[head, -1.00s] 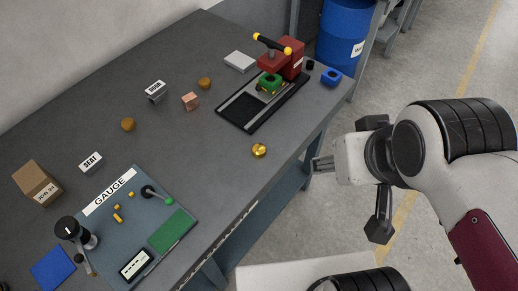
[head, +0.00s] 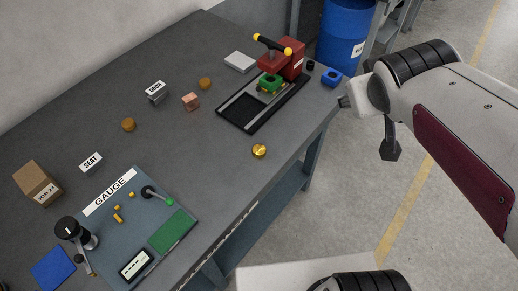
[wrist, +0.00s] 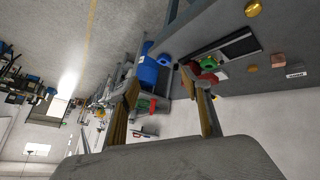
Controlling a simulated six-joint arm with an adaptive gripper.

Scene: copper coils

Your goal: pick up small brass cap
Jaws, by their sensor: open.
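A shiny round brass cap (head: 259,151) lies on the grey table near its front edge, in the middle of the head view. A round gold piece, likely the same cap, shows at the top of the wrist view (wrist: 253,8). Smaller brass pieces (head: 117,208) lie on the gauge board. My gripper (head: 346,101) is beyond the table's right edge, up and right of the cap and well apart from it. In the wrist view its two fingers (wrist: 168,88) are spread with nothing between them.
A red press (head: 282,66) with a green part stands on a black-edged base at the back right. Two brown round pieces (head: 128,124) and a copper block (head: 191,101) lie farther back. The table around the cap is clear.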

